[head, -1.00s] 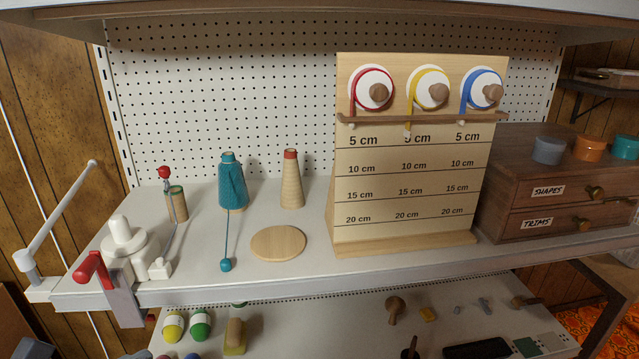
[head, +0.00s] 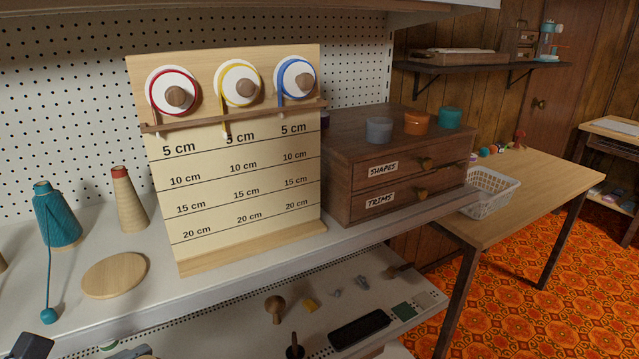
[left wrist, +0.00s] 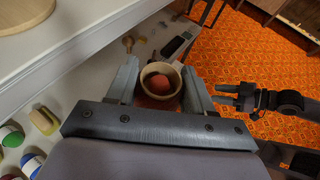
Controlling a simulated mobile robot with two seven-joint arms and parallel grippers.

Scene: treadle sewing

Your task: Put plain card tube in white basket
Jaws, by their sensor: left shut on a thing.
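The white basket (head: 494,204) stands on a wooden table at the right of the head view, beyond the drawer box. My left gripper (left wrist: 160,82) is shut on a round, tan-rimmed thing that looks like the plain card tube (left wrist: 146,70), seen end-on in the left wrist view. A reddish rounded shape shows inside its rim. My right gripper (left wrist: 224,95) shows at the right of the left wrist view. Its two fingers look apart with nothing between them. I cannot make out either gripper clearly in the head view.
The shelf holds a teal cone (head: 58,215), a red-topped cone (head: 129,198), a wooden disc (head: 114,274), a measuring board (head: 240,185) and a drawer box (head: 400,165). The wooden table (head: 545,185) has bare room right of the basket. Orange patterned floor (head: 560,300) is open.

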